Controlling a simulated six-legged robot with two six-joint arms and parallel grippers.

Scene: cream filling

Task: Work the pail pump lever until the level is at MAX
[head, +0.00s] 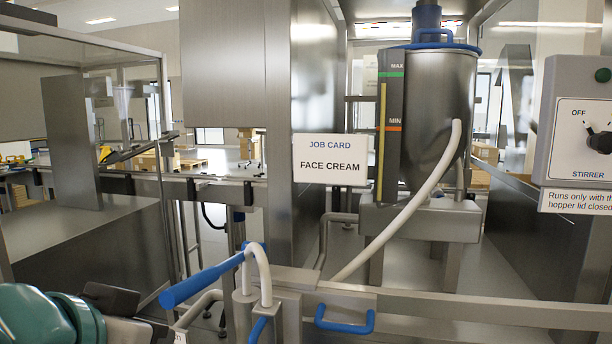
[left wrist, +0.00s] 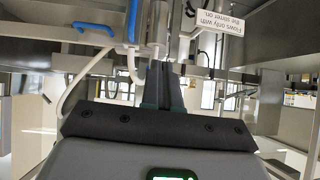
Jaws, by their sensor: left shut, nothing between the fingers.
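The pump lever (head: 205,278) is a blue bar sloping down to the left from the pump head (head: 258,262). It also shows in the left wrist view (left wrist: 132,20). The gauge (head: 391,125) on the steel hopper (head: 440,110) has a green MAX mark and an orange MIN mark. Its yellow column (head: 382,140) tops out above MIN and a little below MAX. My left gripper (head: 152,326) is low at the left, beneath the lever's outer end and apart from it. Its fingers (left wrist: 164,82) are shut and empty. My right gripper is in neither view.
A white hose (head: 415,205) runs from the hopper down behind a steel rail (head: 480,306). A blue handle (head: 345,322) sits on the rail's front. A stirrer box (head: 578,120) is at right, a job card (head: 330,160) in the middle. A glass panel (head: 120,150) stands at left.

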